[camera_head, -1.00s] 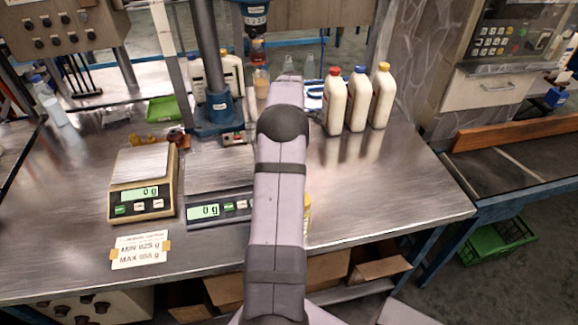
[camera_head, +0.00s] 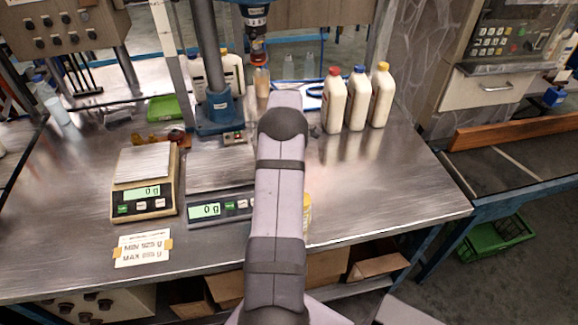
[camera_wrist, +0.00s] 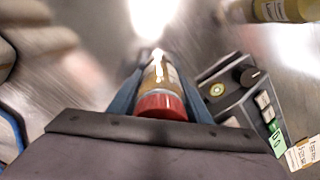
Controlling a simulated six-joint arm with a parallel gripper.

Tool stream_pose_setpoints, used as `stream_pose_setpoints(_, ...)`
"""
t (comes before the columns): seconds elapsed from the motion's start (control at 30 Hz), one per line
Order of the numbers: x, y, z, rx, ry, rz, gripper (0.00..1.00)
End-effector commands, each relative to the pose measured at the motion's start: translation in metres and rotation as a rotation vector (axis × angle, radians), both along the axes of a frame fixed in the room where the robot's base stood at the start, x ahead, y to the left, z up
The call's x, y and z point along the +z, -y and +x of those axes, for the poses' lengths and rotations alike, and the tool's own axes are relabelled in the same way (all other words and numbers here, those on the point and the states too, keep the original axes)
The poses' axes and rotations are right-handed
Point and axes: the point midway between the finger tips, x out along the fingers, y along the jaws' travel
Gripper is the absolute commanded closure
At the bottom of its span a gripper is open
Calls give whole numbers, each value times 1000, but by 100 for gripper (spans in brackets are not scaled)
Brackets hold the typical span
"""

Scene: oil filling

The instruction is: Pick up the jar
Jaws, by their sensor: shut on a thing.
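In the wrist view, a jar with a red lid (camera_wrist: 161,104) and a pale label sits between the two dark blue fingers of my gripper (camera_wrist: 158,68). My gripper is shut on the jar. Its far end is blurred, and I cannot tell whether it touches a surface. In the head view my arm hides the gripper, and I cannot make out the held jar there.
Two scales stand on the metal table, a tan one (camera_head: 144,184) and a grey one (camera_head: 218,207). A blue press stand (camera_head: 220,110) rises behind them. Several white bottles (camera_head: 334,102) stand at the back right. A yellowish container (camera_head: 307,214) is partly hidden by my arm.

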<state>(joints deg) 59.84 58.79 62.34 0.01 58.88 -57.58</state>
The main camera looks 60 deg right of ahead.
Motion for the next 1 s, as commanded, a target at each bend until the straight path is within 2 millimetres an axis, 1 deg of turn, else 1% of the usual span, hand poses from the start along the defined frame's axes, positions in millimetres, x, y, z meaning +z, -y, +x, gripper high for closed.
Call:
stream_pose_setpoints(0.17,2,1,0,0,1,-2,82)
stream_pose_setpoints(0.33,12,1,1,0,2,-3,82)
stream_pose_setpoints(0.47,31,2,1,0,4,-6,82)
stream_pose_setpoints(0.7,71,1,1,0,3,-5,82)
stream_pose_setpoints(0.8,85,1,1,0,3,-4,82)
stream_pose_setpoints(1.0,99,1,0,0,1,-2,82)
